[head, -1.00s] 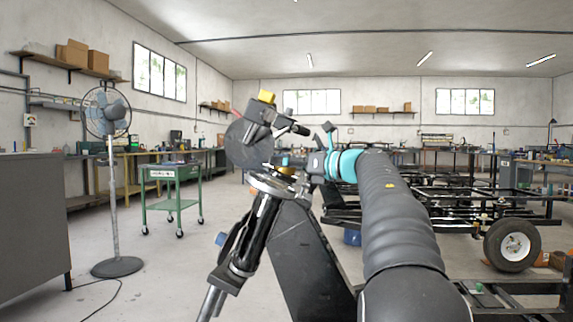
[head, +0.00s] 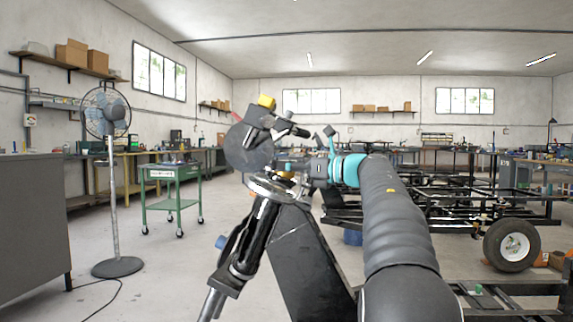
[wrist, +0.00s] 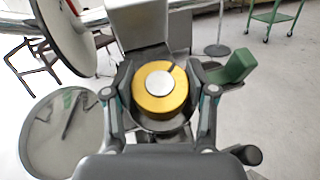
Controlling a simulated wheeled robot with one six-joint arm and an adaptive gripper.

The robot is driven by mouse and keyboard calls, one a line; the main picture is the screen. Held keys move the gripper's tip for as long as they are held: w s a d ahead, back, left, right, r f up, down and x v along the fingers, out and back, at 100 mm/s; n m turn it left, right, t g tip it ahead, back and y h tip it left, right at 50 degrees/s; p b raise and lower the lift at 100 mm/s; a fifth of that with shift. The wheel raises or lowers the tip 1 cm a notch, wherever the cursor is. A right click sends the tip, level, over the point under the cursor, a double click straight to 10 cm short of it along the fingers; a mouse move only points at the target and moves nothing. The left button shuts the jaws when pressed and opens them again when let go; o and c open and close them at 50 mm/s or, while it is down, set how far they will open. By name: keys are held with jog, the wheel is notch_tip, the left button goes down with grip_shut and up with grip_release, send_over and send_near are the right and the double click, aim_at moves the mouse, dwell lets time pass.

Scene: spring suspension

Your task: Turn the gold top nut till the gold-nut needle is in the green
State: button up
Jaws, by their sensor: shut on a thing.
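The gold top nut (wrist: 160,90) is a gold ring with a silver centre and a dark mark near its upper edge in the wrist view. My gripper (wrist: 163,97) is shut on it, with a finger on the left and right sides. In the head view the nut (head: 286,174) is a small gold patch at the top of the tilted black strut (head: 262,218), beside my gripper (head: 295,168). A dark round disc (head: 249,148) stands above the strut with its back to the head camera. I cannot make out the gold-nut needle or a green zone in either view.
A grey round plate (wrist: 62,135) and a tilted disc (wrist: 66,32) lie close to my left finger in the wrist view. A green block (wrist: 232,68) is at right. A fan (head: 112,180) and green cart (head: 172,185) stand left; a wheeled black frame (head: 450,205) stands right.

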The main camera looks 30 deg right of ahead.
jog(key=n+g+y+p, duration=0.1)
jog(key=n+g+p, duration=0.1)
jog(key=n+g+y+p, duration=0.3)
jog(key=n+p, duration=0.1)
jog(key=shift+r+n+g+y, duration=0.3)
jog(key=shift+r+g, duration=0.05)
jog(key=shift+g, duration=0.05)
jog(key=n+g+p, duration=0.2)
jog(key=p, duration=0.1)
jog(key=shift+y, duration=0.4)
jog(key=shift+f+n+g+p, duration=0.2)
jog(key=shift+n+g+p, duration=0.6)
jog(key=shift+f+g, duration=0.1)
jog(key=shift+g, duration=0.2)
jog(key=o, duration=1.2)
jog(key=shift+a, duration=0.1)
jog(key=shift+s+f+b, duration=0.1)
jog(key=shift+f+b, duration=0.1)
jog(key=shift+b, duration=0.3)
